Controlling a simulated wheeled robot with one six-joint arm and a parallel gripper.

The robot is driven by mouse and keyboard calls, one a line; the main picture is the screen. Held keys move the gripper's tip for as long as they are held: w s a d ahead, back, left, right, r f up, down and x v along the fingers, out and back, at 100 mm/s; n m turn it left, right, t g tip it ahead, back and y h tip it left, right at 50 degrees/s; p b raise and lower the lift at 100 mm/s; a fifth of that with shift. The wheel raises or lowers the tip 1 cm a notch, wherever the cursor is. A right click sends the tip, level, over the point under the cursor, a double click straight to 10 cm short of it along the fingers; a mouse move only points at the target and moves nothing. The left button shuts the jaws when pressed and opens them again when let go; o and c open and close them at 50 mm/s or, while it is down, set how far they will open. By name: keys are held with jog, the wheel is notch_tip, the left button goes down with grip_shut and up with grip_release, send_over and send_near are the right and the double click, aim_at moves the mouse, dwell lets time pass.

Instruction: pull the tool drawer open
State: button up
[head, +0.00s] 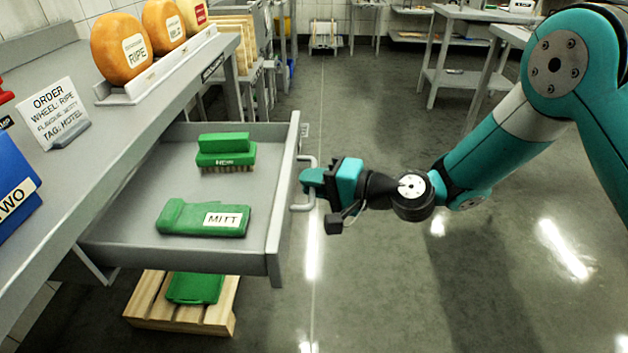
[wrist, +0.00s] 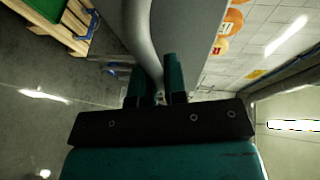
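The grey tool drawer (head: 282,215) stands pulled well out from under the bench in the head view. Its interior shows, with a green brush (head: 224,146) toward the back and a green mitt (head: 203,218) labelled MITT toward the front. The drawer's bar handle (head: 300,208) is on its right face. My gripper (head: 312,178) is at the handle, with its fingers on either side of the bar. In the wrist view, the curved handle (wrist: 141,38) runs down between the two fingers, which look closed on it.
The bench above holds orange cheese wheels (head: 121,47) on a rack, an order sign (head: 47,112) and a blue box (head: 12,190). A wooden pallet (head: 180,314) with a green item lies below the drawer.

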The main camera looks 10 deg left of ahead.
jog(key=o, duration=0.3)
jog(key=shift+s+f, duration=0.1)
jog(key=shift+s, duration=0.1)
jog(key=shift+o, duration=0.6)
jog(key=shift+w, duration=0.1)
jog(key=v, duration=1.7)
jog(key=shift+d+b, duration=0.2)
jog(key=shift+b, duration=0.1)
jog(key=s+r+n+g+h, duration=0.45)
jog(key=s+n, duration=0.25)
jog(key=s, duration=0.2)
jog(key=s+d+r+n+h, duration=0.2)
jog(key=s+d+r+h, duration=0.35)
jog(key=s+d, duration=0.3)
notch_tip(320, 180, up, 18)
jog(key=s+h+p, duration=0.1)
jog(key=p, duration=1.7)
jog(key=shift+t, duration=0.45)
